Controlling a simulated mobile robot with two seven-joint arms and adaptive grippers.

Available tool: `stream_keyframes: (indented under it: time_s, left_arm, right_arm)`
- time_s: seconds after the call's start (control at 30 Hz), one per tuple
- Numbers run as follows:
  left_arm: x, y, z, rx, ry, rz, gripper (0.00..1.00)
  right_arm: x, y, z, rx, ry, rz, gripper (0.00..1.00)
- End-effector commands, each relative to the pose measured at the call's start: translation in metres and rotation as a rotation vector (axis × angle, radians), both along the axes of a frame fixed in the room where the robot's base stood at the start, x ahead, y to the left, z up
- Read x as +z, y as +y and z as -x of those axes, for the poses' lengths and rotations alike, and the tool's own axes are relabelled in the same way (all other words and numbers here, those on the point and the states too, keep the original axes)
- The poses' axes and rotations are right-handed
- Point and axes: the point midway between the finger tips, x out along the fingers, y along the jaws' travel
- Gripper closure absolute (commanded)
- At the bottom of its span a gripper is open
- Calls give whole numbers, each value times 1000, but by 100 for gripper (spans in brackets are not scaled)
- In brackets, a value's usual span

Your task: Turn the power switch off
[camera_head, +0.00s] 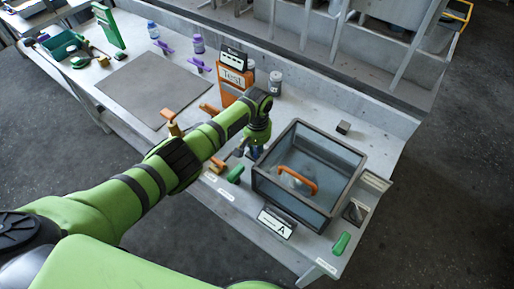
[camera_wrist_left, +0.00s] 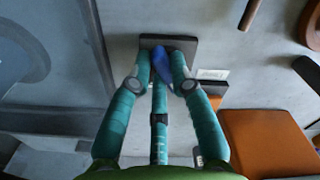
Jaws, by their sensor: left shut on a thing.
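A switch with a blue lever (camera_wrist_left: 162,68) on a dark square base (camera_wrist_left: 180,42) stands on the bench, with a small white label (camera_wrist_left: 212,74) beside it. My left gripper (camera_wrist_left: 170,72) is shut on the blue lever, its teal fingers either side of it. In the head view my left gripper (camera_head: 254,146) reaches down to the bench just left of the glass-walled box, and mostly hides the switch. The label's text is too blurred to read for certain, and I cannot tell the switch's on or off position. My right gripper is not in view.
The dark-framed glass box (camera_head: 268,186) with an orange handle (camera_head: 298,180) is close to the right of my gripper. A green handle (camera_head: 236,174), an orange Test stand (camera_head: 232,80) and a sign marked A (camera_head: 276,222) are near. The grey mat (camera_head: 150,88) is clear.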

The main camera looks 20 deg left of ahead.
Motion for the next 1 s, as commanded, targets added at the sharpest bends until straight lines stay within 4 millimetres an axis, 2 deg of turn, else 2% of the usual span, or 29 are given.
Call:
stream_keyframes:
  time_s: [0.27, 0.3, 0.33, 0.77, 0.87, 1.0]
  left_arm:
    - [1, 0, -1, 5, -3, 1, 100]
    - [1, 0, -1, 5, -3, 1, 67]
    - [1, 0, -1, 4, -3, 1, 55]
    - [5, 0, -1, 2, -3, 1, 55]
    - [16, 0, -2, 2, -6, 3, 55]
    - [44, 0, -2, 0, -8, 3, 55]
  right_arm:
    - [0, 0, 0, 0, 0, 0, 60]
    - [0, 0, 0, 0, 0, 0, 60]
    - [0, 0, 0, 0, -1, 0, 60]
    - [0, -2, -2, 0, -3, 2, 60]
    - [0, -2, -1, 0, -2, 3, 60]
    - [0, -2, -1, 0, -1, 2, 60]
